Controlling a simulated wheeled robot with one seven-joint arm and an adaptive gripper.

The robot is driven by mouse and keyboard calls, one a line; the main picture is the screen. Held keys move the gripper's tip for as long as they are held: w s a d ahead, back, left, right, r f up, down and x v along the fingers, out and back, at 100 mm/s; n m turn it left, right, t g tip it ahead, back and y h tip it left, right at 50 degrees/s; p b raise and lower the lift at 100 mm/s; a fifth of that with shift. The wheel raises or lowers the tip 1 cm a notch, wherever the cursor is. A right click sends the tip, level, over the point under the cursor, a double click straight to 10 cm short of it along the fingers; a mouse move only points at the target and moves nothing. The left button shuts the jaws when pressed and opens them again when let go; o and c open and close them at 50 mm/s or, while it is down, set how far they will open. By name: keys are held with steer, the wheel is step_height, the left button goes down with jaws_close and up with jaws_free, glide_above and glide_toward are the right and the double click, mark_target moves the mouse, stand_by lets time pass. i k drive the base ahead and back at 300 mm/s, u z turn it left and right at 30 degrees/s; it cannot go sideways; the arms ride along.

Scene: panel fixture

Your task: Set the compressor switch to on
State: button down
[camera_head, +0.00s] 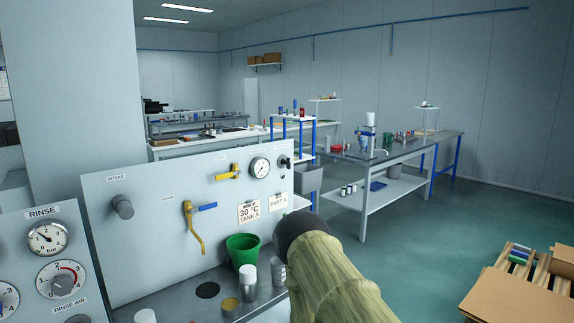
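A pale upright panel (150,255) stands in front of me. At its upper right is a small black switch or knob (285,162) with a tiny label I cannot read. I cannot tell whether it is the compressor switch or how it is set. A grey knob (122,207) sits under an INTAKE label at the left. A dial marked RINSE AIR (62,284) is on the separate panel at far left. My arm, in a greenish sleeve with a dark end, rises from the bottom and covers the panel's lower right. My gripper's fingers do not show.
The panel carries a gauge (260,167), a yellow-handled valve (227,173) and a blue-handled valve (207,207). A green bucket (243,250), a white-capped bottle (248,280) and tins stand below. Cardboard boxes (520,298) are at lower right. Open floor (430,235) lies right of my arm.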

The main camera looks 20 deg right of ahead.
mark_target(283, 161)
steer(key=z, duration=2.2)
steer(key=i, duration=0.65)
steer(key=u, duration=1.4)
